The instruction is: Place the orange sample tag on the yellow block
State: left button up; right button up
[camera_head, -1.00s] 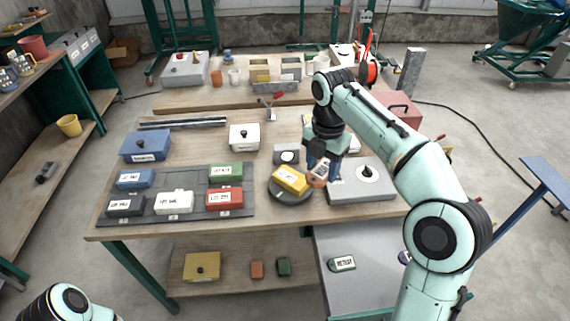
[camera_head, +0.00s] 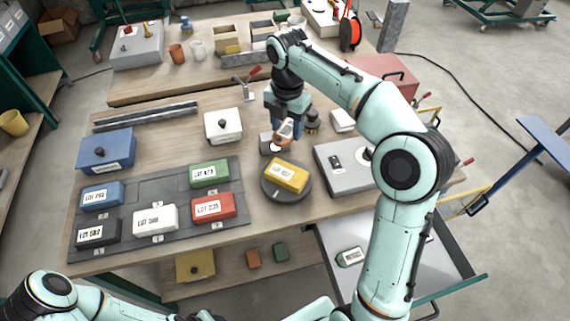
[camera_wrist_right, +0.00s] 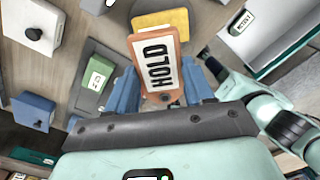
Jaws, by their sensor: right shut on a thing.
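The orange sample tag (camera_wrist_right: 157,62), with a white face reading HOLD, is held between the blue fingers of my right gripper (camera_wrist_right: 161,88). In the head view the tag (camera_head: 285,131) hangs from the right gripper (camera_head: 287,122), just behind the yellow block. The yellow block (camera_head: 287,175) carries a white lot label and lies on a round dark plate (camera_head: 270,190). In the wrist view the yellow block (camera_wrist_right: 165,19) is partly hidden behind the tag. The tag looks apart from the block. My left arm shows at the bottom left; its gripper is out of view.
Left of the round plate, a dark tray (camera_head: 180,241) holds green, red, white, blue and black labelled blocks. A grey box (camera_head: 335,178) stands to the right. A white lidded box (camera_head: 223,127) and a blue box (camera_head: 106,152) stand behind the tray.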

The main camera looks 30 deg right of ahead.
aim_at(287, 131)
jog(key=f, duration=0.3)
jog(key=f+b, duration=0.1)
jog(key=f, duration=0.6)
jog(key=shift+s+b, duration=0.25)
jog(key=shift+b, duration=0.05)
pick_arm(q)
jog(key=s+f, duration=0.4)
jog(key=shift+s+g+b, duration=0.15)
jog(key=shift+g+b, duration=0.15)
jog(key=shift+b, duration=0.15)
pick_arm(e)
jog(key=shift+w+f, duration=0.1)
jog(key=shift+f, duration=2.85)
pick_arm(q)
jog(key=shift+f, duration=0.15)
pick_arm(e)
jog(key=shift+f, duration=0.1)
jog(key=shift+f, duration=0.15)
jog(key=o, duration=1)
notch_tip(287, 131, up, 12)
jog(key=shift+w+r+p, duration=0.1)
jog(key=shift+r+p, duration=0.15)
jog(key=shift+p, duration=0.85)
pick_arm(q)
jog(key=w+r, duration=0.2)
jog(key=r, duration=0.1)
jog(key=shift+w, duration=0.35)
